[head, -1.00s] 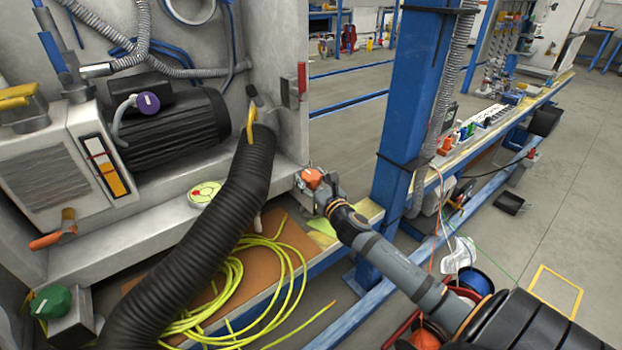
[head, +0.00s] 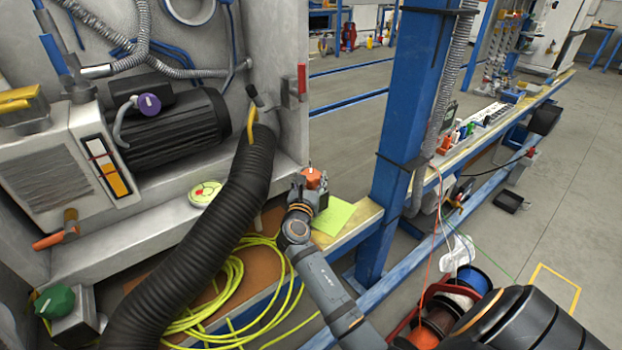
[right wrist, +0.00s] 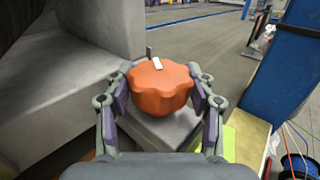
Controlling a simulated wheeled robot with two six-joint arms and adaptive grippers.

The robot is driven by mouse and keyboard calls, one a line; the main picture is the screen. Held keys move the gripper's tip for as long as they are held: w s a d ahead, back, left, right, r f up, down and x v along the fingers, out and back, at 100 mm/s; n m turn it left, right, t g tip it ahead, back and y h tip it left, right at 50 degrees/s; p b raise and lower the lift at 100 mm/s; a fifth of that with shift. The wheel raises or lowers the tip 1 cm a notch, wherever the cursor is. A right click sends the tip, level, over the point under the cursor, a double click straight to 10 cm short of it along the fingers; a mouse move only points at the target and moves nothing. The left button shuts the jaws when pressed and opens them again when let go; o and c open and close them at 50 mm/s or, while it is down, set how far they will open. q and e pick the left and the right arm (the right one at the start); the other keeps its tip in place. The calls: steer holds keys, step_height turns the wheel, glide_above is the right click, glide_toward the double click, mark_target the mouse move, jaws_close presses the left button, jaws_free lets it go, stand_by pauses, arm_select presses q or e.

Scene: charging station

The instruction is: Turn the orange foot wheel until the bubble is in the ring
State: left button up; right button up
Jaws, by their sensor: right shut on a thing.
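The orange foot wheel (head: 312,177) sits at the corner of the grey machine base, just right of the black hose. In the right wrist view the lobed orange wheel (right wrist: 160,88) carries a white mark on top. My right gripper (head: 309,184) is shut on the wheel, with one finger on each side; its fingers also show in the right wrist view (right wrist: 160,95). The round bubble level (head: 205,193), with a green-yellow face and a red ring, lies on the ledge left of the hose. The bubble is too small to place exactly. My left gripper is not in view.
The thick black corrugated hose (head: 215,240) runs between the level and my right gripper. A blue post (head: 415,110) stands to the right. Yellow cable (head: 235,285) lies coiled below. A yellow-green sheet (head: 334,216) lies beside the gripper.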

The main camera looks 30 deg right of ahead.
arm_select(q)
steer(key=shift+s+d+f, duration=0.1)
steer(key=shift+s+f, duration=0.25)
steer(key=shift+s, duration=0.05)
arm_select(e)
steer(key=shift+m+g+h, duration=0.9)
steer(key=shift+g, duration=0.2)
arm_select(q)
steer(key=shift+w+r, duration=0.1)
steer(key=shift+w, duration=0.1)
arm_select(e)
steer(key=o, duration=1.2)
steer(key=shift+c, duration=0.2)
